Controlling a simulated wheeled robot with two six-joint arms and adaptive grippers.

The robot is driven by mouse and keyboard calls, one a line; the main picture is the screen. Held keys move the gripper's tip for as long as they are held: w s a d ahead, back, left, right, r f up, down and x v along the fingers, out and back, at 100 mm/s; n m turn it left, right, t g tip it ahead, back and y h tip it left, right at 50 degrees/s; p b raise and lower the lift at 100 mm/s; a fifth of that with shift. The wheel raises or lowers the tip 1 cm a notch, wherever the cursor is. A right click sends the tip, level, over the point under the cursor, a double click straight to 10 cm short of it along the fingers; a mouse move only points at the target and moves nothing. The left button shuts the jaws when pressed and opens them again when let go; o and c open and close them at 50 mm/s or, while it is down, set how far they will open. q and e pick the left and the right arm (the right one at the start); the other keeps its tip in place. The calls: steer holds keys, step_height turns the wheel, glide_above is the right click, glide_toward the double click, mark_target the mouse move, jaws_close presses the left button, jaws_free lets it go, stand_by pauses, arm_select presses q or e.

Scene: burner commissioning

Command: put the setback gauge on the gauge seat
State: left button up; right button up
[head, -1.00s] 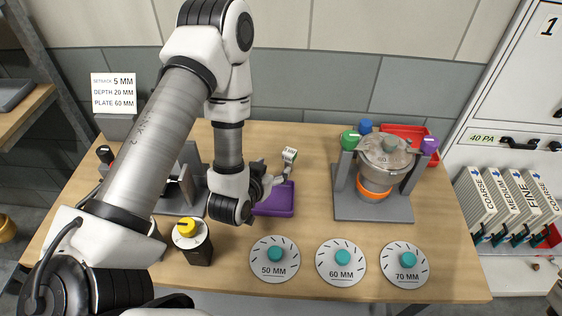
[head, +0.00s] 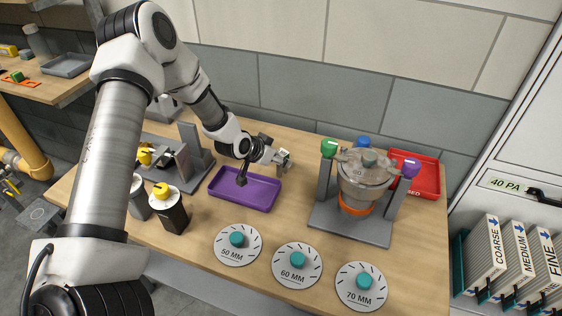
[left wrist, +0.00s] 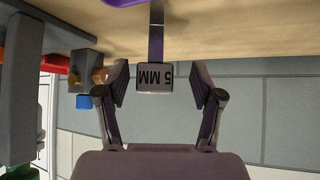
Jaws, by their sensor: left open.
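The setback gauge (head: 284,156) is a small pale block marked 5 MM, beside the back right of the purple tray. In the left wrist view the block (left wrist: 154,78) sits on a dark stem that runs up the upside-down picture toward the table. My left gripper (head: 269,158) is open at the gauge. In the left wrist view its two fingers (left wrist: 159,84) stand on either side of the block, with a gap on each side. I cannot make out the gauge seat for certain. My right gripper is not in view.
Yellow-topped posts (head: 170,212) stand at left. Dial discs (head: 237,257) line the front edge.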

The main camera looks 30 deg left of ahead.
arm_select(q)
steer(key=shift+w+d+f, duration=0.5)
steer(key=shift+w+f, duration=0.2)
steer(key=shift+w, duration=0.15)
steer(key=shift+a, duration=0.15)
steer(key=c, duration=0.4)
steer(key=shift+s, duration=0.1)
jaws_close()
